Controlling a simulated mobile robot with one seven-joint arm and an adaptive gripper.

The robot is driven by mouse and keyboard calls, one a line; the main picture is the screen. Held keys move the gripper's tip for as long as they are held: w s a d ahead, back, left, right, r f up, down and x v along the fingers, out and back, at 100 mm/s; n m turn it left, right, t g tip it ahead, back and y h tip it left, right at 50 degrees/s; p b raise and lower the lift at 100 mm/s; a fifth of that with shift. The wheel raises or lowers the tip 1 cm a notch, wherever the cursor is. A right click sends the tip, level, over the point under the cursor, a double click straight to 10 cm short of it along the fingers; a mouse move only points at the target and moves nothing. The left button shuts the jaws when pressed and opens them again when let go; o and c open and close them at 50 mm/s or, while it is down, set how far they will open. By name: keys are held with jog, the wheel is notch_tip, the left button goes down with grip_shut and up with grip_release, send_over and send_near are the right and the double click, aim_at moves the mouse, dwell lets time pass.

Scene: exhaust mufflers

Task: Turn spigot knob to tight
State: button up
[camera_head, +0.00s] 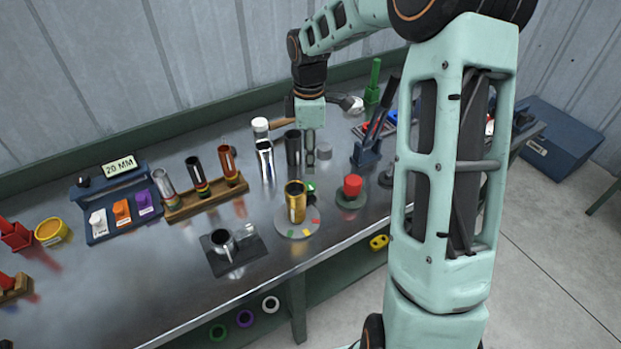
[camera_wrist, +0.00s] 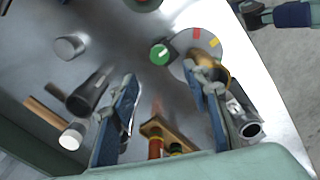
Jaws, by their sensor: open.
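A round green knob with a white stripe (camera_wrist: 160,54) shows in the wrist view, beside a gold cylinder (camera_wrist: 206,68). I take this to be the spigot knob. The gold cylinder stands on a pale disc (camera_wrist: 190,43) with coloured patches. In the head view the green knob (camera_head: 311,187) is partly hidden behind the gold cylinder (camera_head: 295,203), and the disc (camera_head: 309,226) lies below. My gripper (camera_wrist: 160,76) is open and empty. Its fingers are spread wide, and the green knob shows beyond and between the tips, apart from them.
A red knob (camera_head: 352,185) on a round base stands to the right. A dark cylinder (camera_head: 293,147) and a white-headed mallet (camera_head: 260,126) are at the back.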

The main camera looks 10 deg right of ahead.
aim_at(309, 186)
notch_tip(309, 186, down, 10)
jog(key=shift+f+p, duration=0.2)
jog(key=shift+p, duration=0.25)
jog(key=c, duration=1.2)
jog(key=shift+o, duration=0.2)
